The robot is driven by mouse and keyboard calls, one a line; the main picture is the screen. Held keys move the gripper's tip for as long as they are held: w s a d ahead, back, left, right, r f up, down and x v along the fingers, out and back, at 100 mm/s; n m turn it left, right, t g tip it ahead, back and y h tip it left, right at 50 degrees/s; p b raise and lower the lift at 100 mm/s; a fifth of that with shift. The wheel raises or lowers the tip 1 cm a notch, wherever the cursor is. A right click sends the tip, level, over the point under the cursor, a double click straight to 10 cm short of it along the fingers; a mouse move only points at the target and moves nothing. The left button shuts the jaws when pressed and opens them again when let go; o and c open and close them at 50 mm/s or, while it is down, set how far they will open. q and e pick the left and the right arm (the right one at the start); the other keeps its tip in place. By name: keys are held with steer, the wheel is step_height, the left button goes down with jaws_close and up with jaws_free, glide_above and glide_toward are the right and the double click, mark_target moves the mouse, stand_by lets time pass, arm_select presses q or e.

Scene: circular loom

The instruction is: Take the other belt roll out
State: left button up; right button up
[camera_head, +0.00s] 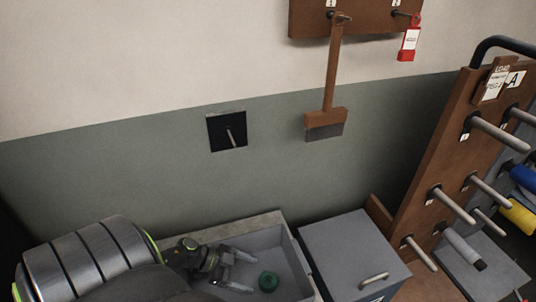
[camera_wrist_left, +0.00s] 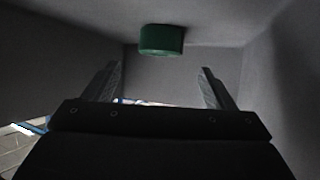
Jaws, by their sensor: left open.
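A green belt roll (camera_head: 268,281) lies on the floor of an open grey bin (camera_head: 277,237). It also shows in the left wrist view (camera_wrist_left: 161,40), beyond my fingertips and near the bin's far wall. My left gripper (camera_head: 238,269) reaches into the bin from the left and is open and empty. Its two fingers stand apart in the left wrist view (camera_wrist_left: 160,80), with the roll ahead between their lines but not touching them. My right gripper is not in view.
A grey lidded box (camera_head: 350,250) with a handle stands right of the bin. A brown peg rack (camera_head: 440,160) with blue and yellow rolls leans at the right. A brush (camera_head: 325,122) and a red tag (camera_head: 409,40) hang on the wall.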

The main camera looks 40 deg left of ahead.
mark_target(267, 279)
arm_select(q)
steer(key=shift+x, duration=1.25)
steer(key=b+x, duration=0.2)
steer(key=x, duration=0.2)
steer(key=shift+w+d+f, duration=0.1)
steer(key=shift+w+f, duration=0.05)
steer(key=shift+f, duration=0.05)
steer(key=shift+w+d, duration=0.2)
steer(key=shift+d, duration=0.05)
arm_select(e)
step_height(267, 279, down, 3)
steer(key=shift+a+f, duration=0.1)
arm_select(q)
steer(key=shift+c, duration=0.2)
steer(key=c, duration=1)
steer(key=shift+c, duration=0.2)
